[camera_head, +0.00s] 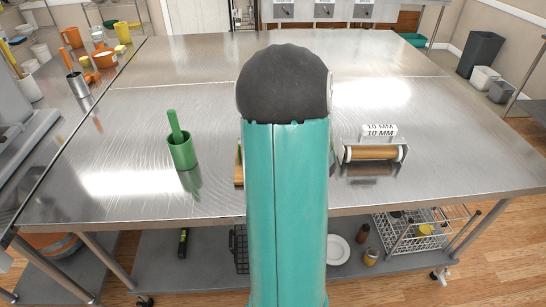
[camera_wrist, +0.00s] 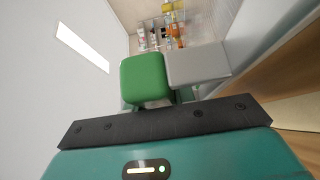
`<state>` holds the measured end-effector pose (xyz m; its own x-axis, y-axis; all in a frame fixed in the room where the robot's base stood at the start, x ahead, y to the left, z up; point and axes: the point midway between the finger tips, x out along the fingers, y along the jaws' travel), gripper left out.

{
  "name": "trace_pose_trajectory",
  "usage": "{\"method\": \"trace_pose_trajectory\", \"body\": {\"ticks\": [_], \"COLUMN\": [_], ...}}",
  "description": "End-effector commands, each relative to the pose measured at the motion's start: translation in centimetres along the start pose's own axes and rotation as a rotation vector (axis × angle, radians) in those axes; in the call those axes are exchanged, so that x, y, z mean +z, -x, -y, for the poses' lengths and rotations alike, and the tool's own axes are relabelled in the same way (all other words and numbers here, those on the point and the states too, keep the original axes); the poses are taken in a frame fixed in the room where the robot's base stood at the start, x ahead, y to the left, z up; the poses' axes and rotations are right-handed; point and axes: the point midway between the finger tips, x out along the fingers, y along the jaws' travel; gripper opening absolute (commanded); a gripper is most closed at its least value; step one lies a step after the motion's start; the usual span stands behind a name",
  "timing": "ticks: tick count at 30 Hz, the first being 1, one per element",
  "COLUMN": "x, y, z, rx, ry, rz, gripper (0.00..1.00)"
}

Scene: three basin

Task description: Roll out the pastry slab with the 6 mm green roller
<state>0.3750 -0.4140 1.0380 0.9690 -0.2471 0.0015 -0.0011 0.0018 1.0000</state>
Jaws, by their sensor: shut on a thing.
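In the wrist view a green block (camera_wrist: 145,78) and a light grey block (camera_wrist: 198,64) sit side by side just past the dark crossbar of my gripper (camera_wrist: 178,95). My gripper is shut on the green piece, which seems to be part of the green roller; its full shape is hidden. In the head view my arm covers the gripper and the middle of the table. The pastry slab does not show. A wooden edge (camera_head: 239,167) peeks out at the left of my arm. A wooden roller in a metal stand (camera_head: 375,153), labelled 10 MM, stands at the right.
A green cup with a green stick (camera_head: 182,152) stands left on the steel table (camera_head: 130,185). The table's left and far right are mostly clear. A side counter with orange and white ware (camera_head: 104,58) is at the left. A wire rack (camera_head: 415,232) sits on the lower shelf.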

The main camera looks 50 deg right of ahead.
Motion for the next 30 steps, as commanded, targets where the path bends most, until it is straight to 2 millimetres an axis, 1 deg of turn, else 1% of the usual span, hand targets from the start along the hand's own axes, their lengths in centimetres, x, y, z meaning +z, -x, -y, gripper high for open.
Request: {"method": "trace_pose_trajectory", "body": {"ticks": [5,12,15,25,30], "x": [-0.4,-1.6,-1.9,-1.9,-1.9], "y": [0.4,2.0,2.4,2.4,2.4], "z": [0.0,0.1,0.1,0.1,-0.9], "rx": [-0.001,-0.003,-0.004,-0.005,-0.002], "ry": [-0.003,-0.003,-0.004,-0.003,-0.001], "rz": [0.0,-0.001,-0.001,-0.001,-0.001], "gripper": [0.0,0.0,0.0,0.0,0.0]}}
